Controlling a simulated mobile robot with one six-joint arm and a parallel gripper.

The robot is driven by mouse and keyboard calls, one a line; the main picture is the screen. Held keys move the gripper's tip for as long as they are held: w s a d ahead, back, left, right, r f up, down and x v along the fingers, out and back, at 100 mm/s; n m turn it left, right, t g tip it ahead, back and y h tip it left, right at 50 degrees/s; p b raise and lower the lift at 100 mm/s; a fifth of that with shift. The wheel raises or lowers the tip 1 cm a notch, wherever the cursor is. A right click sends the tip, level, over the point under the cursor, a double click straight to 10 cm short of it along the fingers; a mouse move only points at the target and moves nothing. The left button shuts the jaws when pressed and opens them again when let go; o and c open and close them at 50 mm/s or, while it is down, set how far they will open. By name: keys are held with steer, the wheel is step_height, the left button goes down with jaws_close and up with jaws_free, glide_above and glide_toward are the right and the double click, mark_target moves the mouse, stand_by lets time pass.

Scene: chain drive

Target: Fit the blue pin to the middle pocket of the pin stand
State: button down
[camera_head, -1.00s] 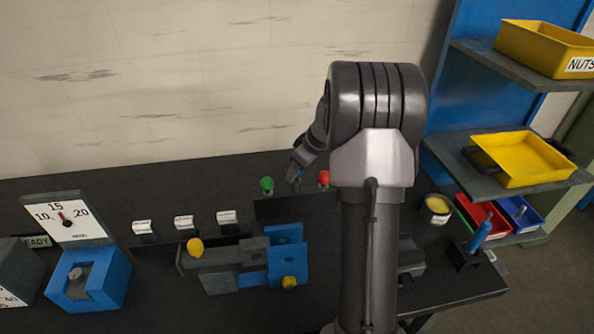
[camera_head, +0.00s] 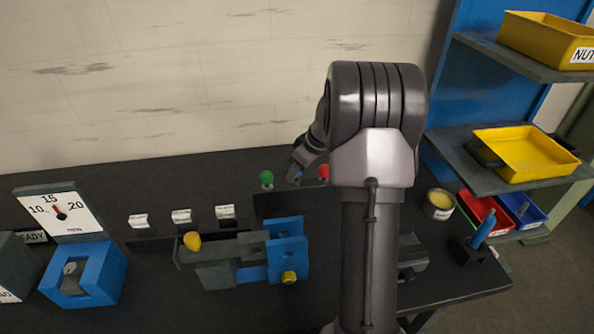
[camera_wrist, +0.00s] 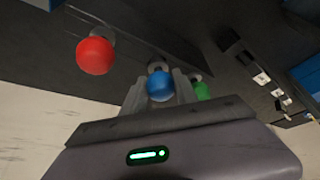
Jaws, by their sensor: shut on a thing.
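The blue pin (camera_wrist: 161,86) shows its round blue head between my gripper's fingers in the wrist view. My gripper (camera_wrist: 160,92) is shut on it. In the head view my gripper (camera_head: 296,174) is at the back of the bench, between a green pin (camera_head: 267,180) and a red pin (camera_head: 323,172). In the wrist view the red pin (camera_wrist: 95,55) is to the left and the green pin (camera_wrist: 201,91) to the right. A pale ring shows beneath the blue head. The pin stand's pockets are mostly hidden, so I cannot tell how deep the blue pin sits.
A clamp fixture with blue plates (camera_head: 287,247) and yellow knobs stands in front of the pins. A dial gauge (camera_head: 60,215) and blue block (camera_head: 85,275) are at left. Shelves with yellow bins (camera_head: 525,150) are at right, beside a round tin (camera_head: 439,203).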

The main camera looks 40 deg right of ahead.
steer(key=shift+f+b, duration=0.65)
steer(key=shift+f, duration=0.05)
steer(key=c, duration=0.9)
jaws_free()
steer(key=p+v, duration=0.5)
steer(key=v, duration=1.2)
steer(key=shift+s+r, duration=0.15)
steer(key=shift+r, duration=0.05)
